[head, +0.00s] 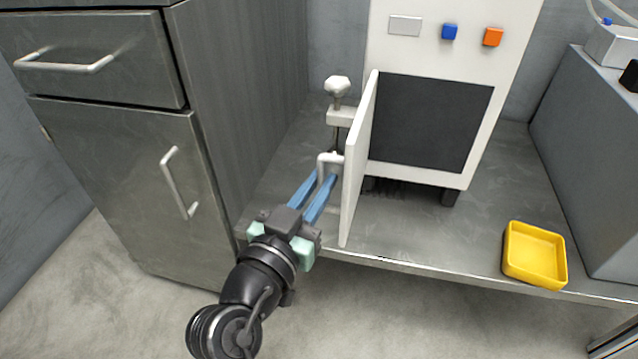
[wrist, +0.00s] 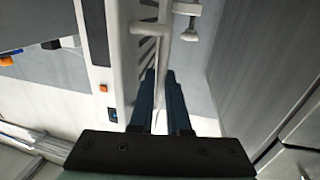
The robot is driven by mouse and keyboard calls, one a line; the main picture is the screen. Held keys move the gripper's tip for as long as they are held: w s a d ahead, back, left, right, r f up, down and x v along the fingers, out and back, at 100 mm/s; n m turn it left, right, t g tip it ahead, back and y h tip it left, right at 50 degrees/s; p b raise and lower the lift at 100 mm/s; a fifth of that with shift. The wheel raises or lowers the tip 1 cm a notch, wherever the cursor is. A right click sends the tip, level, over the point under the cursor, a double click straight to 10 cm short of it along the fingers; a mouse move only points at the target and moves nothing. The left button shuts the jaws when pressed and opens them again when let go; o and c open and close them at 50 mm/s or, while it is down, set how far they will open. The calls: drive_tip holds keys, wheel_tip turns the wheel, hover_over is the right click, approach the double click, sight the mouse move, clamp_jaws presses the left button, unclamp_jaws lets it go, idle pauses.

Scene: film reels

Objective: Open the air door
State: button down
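The air door (head: 358,160) is a white panel on the white machine. It stands swung out from the dark square front (head: 432,122), seen nearly edge-on in the head view. Its pale bar handle (head: 329,158) is on the left face. My gripper (head: 326,178) has its two blue fingers at the handle, with a gap visible between them. In the wrist view, the gripper (wrist: 161,72) has its fingertips at the handle bar (wrist: 163,48), which runs into the gap. The fingers appear apart; contact with the bar is hard to make out.
A white clamp with a knob (head: 338,88) stands just behind the handle. A grey cabinet (head: 130,150) is close on the left. A yellow tray (head: 512,262) sits at the bench's right front. Blue (head: 449,32) and orange (head: 492,37) buttons are above the opening.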

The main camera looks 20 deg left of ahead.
drive_tip(key=c, duration=0.9)
unclamp_jaws()
drive_tip(key=shift+s, duration=0.1)
drive_tip(key=s+p, duration=0.1)
drive_tip(key=s, duration=0.3)
drive_tip(key=s+a+p, duration=0.1)
drive_tip(key=s, duration=0.7)
drive_tip(key=shift+s+a+p, duration=0.15)
drive_tip(key=shift+s+p, duration=0.2)
drive_tip(key=shift+p, duration=0.05)
